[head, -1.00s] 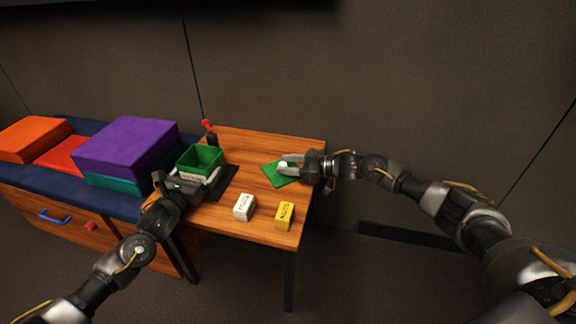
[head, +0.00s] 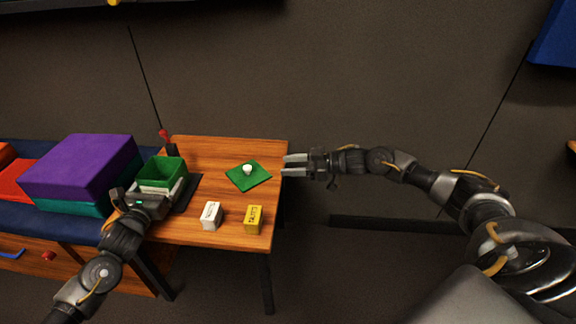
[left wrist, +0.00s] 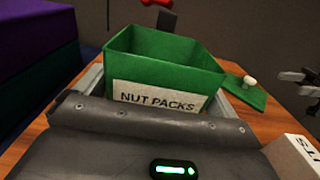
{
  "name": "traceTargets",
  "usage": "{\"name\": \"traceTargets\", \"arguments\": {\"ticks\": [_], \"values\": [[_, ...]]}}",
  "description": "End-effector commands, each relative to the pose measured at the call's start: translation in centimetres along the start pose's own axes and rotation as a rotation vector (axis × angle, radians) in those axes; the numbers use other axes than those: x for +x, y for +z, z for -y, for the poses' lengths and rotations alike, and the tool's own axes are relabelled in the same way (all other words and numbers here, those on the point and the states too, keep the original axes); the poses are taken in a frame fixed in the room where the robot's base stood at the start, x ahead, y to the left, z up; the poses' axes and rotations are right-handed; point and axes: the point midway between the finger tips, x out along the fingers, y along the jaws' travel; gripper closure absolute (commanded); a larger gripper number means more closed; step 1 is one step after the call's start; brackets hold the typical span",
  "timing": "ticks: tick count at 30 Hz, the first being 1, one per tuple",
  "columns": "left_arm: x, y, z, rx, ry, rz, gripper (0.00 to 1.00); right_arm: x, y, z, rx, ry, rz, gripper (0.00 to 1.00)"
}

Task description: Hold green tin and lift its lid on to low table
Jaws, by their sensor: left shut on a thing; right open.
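The green tin (head: 162,170) stands open on the low table (head: 210,150), near its left side. In the left wrist view the tin (left wrist: 165,62) shows a "NUT PACKS" label and an empty-looking inside. My left gripper (head: 160,190) is shut on the tin, a finger along each side. The green lid (head: 248,177) with its white knob lies flat on the table, to the right of the tin and apart from it; it also shows in the left wrist view (left wrist: 245,92). My right gripper (head: 295,164) is open and empty by the table's right edge, right of the lid.
A white box (head: 211,216) and a yellow box (head: 254,219) stand near the table's front edge. A dark mat (head: 189,192) lies beside the tin, and a red-topped item (head: 164,136) stands behind it. Purple block (head: 78,166) and other blocks lie on the bench at left.

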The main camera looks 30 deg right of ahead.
Motion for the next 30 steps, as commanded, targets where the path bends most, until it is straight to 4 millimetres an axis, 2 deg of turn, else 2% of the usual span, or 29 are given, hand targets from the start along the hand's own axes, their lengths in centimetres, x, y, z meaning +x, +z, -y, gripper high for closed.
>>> {"name": "traceTargets", "arguments": {"ticks": [4, 5, 6, 13, 17, 30], "values": [[0.0, -0.1, 0.0, 0.000, 0.000, -0.001, 0.31, 0.0, 0.0, 0.0, 0.000, 0.000, 0.000, 0.54], [0.0, -0.1, 0.0, 0.000, 0.000, -0.001, 0.02, 0.0, 0.0, 0.0, 0.000, 0.000, 0.000, 0.54], [0.0, -0.1, 0.0, 0.000, 0.000, -0.001, 0.00, 0.0, 0.0, 0.0, 0.000, 0.000, 0.000, 0.54], [-0.1, -0.1, 0.0, 0.000, 0.000, -0.001, 0.00, 0.0, 0.0, 0.0, 0.000, 0.000, 0.000, 0.54], [-1.2, -0.1, -0.1, 0.000, 0.000, -0.002, 0.00, 0.0, 0.0, 0.0, 0.000, 0.000, 0.000, 0.54], [-9.8, -0.1, 0.0, -0.001, 0.000, -0.002, 0.00, 0.0, 0.0, 0.0, 0.000, 0.000, 0.000, 0.54]]}}
